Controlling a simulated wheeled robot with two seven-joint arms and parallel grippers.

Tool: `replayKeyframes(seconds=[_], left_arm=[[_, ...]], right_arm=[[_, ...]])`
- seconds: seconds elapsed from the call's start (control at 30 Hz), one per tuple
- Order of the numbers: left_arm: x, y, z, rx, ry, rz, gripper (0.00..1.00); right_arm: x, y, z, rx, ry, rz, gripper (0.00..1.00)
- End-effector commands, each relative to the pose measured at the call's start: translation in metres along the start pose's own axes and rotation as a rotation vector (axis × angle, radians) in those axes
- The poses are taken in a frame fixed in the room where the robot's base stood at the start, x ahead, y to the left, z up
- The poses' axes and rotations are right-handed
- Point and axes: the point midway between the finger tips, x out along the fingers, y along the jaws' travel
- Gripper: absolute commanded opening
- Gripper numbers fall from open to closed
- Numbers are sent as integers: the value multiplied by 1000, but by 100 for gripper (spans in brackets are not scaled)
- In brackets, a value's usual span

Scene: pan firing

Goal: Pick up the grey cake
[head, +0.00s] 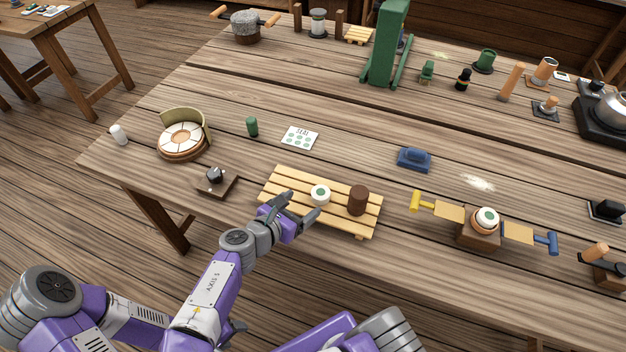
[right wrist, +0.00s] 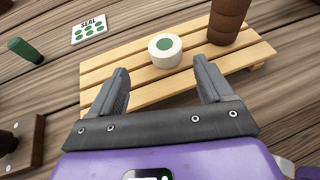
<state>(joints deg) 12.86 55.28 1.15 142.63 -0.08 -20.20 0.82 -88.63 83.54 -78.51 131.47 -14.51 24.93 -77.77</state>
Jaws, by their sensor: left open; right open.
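A pale grey-white round cake (head: 320,195) with a green spot on top sits on a yellow slatted board (head: 277,188). It also shows in the right wrist view (right wrist: 165,50), just ahead of the fingers. My right gripper (head: 300,207) is open and empty over the board's near left part, its fingertips short of the cake, with the cake between their lines. Its two fingers also show in the right wrist view (right wrist: 162,76). My left gripper (head: 236,328) is low at the bottom, away from the table and partly hidden by the right arm; it is open.
A dark brown cylinder (head: 357,200) stands close right of the cake. A similar pale cake (head: 486,217) sits in a brown holder between yellow and blue handles. A block with a dark knob (head: 216,181) lies left of the board, and a seal card (head: 300,138) behind.

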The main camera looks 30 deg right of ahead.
Motion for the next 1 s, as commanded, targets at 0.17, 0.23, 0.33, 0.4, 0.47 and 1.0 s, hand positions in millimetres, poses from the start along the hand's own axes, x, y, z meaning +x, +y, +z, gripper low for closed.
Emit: replayKeyframes(seconds=[0.17, 0.23, 0.33, 0.4, 0.47, 1.0], left_arm=[[8, -3, 0, -1, -2, 0, 62], [11, -5, 0, -1, -2, 0, 62], [17, -7, 0, -1, -2, 0, 62], [23, -9, 0, -1, -2, 0, 62], [29, -11, 0, -1, -2, -1, 62], [35, -14, -1, -1, -1, 0, 62]], right_arm=[[14, -3, -1, 6, -7, -9, 80], [22, -4, -1, 5, -8, -9, 80], [33, -6, -2, 5, -7, -9, 80], [44, -9, -3, 6, -8, -10, 80], [53, -11, -4, 7, -7, -10, 80], [75, -10, 0, 4, -6, -4, 68]])
